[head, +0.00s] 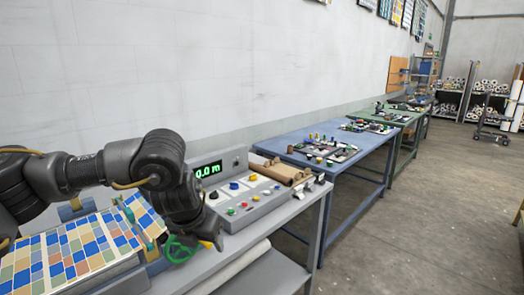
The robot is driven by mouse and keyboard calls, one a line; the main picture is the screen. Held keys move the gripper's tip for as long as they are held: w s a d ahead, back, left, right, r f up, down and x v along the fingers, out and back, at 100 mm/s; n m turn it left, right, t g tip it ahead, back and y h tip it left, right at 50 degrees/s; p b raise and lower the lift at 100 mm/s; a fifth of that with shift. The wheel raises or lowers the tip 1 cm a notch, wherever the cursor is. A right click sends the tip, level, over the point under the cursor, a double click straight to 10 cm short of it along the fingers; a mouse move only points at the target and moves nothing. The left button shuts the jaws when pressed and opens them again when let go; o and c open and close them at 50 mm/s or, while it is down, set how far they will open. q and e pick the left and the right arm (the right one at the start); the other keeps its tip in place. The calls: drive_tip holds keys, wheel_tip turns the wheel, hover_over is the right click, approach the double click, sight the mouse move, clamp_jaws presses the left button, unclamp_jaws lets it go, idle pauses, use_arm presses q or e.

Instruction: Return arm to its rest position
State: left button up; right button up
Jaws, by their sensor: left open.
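My left arm comes in from the left as a dark jointed arm with a yellow cable, bent over the press. Its wrist points down, and my left gripper (206,238) is open just in front of the control box (262,205). The fingers are dark and partly merge with the wrist, so their tips are hard to make out. A green handwheel (179,250) is close beside the gripper on the left; I cannot tell whether they touch. The press's patterned sheet (80,248), in blue, orange and cream squares, lies below the arm. My right gripper is not in view.
The control box has a green-lit display (208,170) and several coloured buttons. A brown roll (281,172) lies behind it. A blue table (330,145) and a green table (403,117) hold small parts. The concrete floor (420,220) at right is clear.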

use_arm(q)
drive_tip(key=w+d+f+n+g+h, duration=0.25)
drive_tip(key=d+f+n+h, duration=0.7)
drive_tip(key=d+f, duration=0.75)
drive_tip(key=a+f+n+t+y, duration=0.1)
drive_tip(key=a+f+n+t, duration=0.15)
drive_tip(key=f+n, duration=0.6)
drive_tip(key=a+f+n+t+y, duration=0.15)
drive_tip(key=a+f+n, duration=0.25)
drive_tip(key=f, duration=1)
drive_tip(key=s+a+f+n+y, duration=0.2)
drive_tip(key=s+a+f+n, duration=0.3)
drive_tip(key=s+f, duration=0.55)
drive_tip(key=s+a+f+n+y, duration=0.2)
drive_tip(key=s+a+f+n, duration=0.2)
drive_tip(key=s+a+f, duration=0.45)
drive_tip(key=s+a+f+n+g+y, duration=0.1)
drive_tip(key=s+a+f, duration=0.2)
drive_tip(key=s, duration=0.8)
drive_tip(key=s+a+f+n+g+y, duration=0.1)
drive_tip(key=s+a+f, duration=0.3)
drive_tip(key=s, duration=0.8)
drive_tip(key=s+a+f+n+g+y, duration=0.2)
drive_tip(key=s+f, duration=0.4)
drive_tip(key=s, duration=0.5)
drive_tip(key=shift+s+a+f+n+g, duration=0.25)
drive_tip(key=shift+a+f+n+g, duration=0.2)
drive_tip(key=shift+a+n, duration=0.35)
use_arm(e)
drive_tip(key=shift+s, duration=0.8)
